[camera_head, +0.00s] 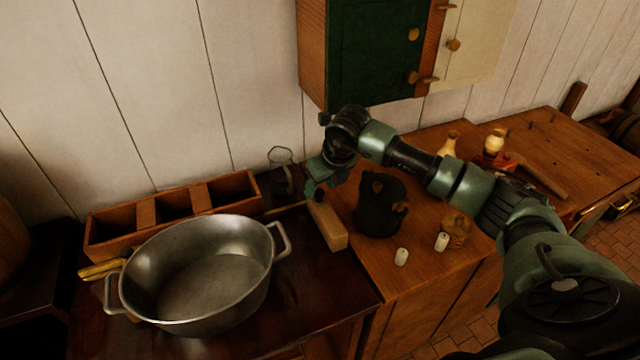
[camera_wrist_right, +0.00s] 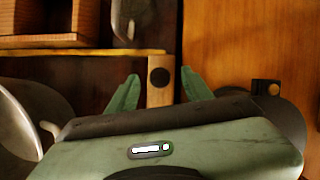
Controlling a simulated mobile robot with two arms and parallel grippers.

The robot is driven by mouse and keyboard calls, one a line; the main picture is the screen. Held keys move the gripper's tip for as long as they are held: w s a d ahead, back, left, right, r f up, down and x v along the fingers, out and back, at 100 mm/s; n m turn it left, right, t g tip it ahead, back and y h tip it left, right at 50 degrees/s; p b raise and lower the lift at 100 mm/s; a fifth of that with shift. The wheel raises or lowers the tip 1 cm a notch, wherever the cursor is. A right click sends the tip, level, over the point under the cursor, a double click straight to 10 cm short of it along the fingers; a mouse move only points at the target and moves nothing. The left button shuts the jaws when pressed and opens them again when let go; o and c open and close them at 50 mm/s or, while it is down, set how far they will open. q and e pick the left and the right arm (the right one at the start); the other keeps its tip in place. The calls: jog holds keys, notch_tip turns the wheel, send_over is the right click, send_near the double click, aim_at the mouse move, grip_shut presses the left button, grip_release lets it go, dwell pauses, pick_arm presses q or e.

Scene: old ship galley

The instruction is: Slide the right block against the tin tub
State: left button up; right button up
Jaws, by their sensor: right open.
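The tin tub (camera_head: 263,285) is a large grey oval vessel with loop handles, standing on the dark counter at the left. Part of it shows at the left of the right wrist view (camera_wrist_right: 14,125). The block (camera_head: 329,229) is pale wood and lies to the right of the tub, apart from its right handle. My right gripper (camera_head: 315,192) is over the block's far end, pointing down. In the right wrist view the block (camera_wrist_right: 160,94) shows between the two green fingers, which are open with gaps at its sides. My left gripper is not in view.
A compartmented wooden box (camera_head: 104,250) stands behind the tub, with a glass lantern (camera_head: 281,172) to its right. A thin stick lies behind the tub's right handle.

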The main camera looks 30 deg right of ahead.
jog(key=shift+w+f, duration=0.15)
jog(key=shift+f, duration=0.4)
jog(key=shift+c, duration=0.2)
grip_shut()
dwell(0.9)
